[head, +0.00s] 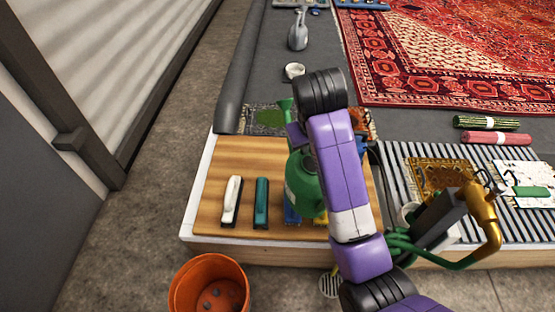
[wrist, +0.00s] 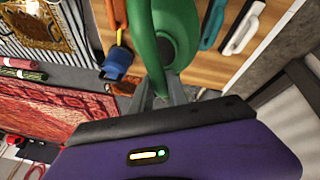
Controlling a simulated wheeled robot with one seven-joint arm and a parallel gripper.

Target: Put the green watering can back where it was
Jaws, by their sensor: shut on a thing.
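The green watering can (head: 302,185) is over the right part of the wooden board (head: 213,165), partly hidden behind my arm in the head view. In the wrist view, its green handle (wrist: 143,45) runs down between the fingers of my gripper (wrist: 160,97), which is shut on it. The can looks upright. I cannot tell whether its base touches the board. In the head view the fingers are hidden by my arm.
A white brush (head: 231,200) and a teal brush (head: 261,203) lie left of the can. An orange bucket (head: 209,285) stands on the floor in front. A brass tap (head: 486,225) stands right.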

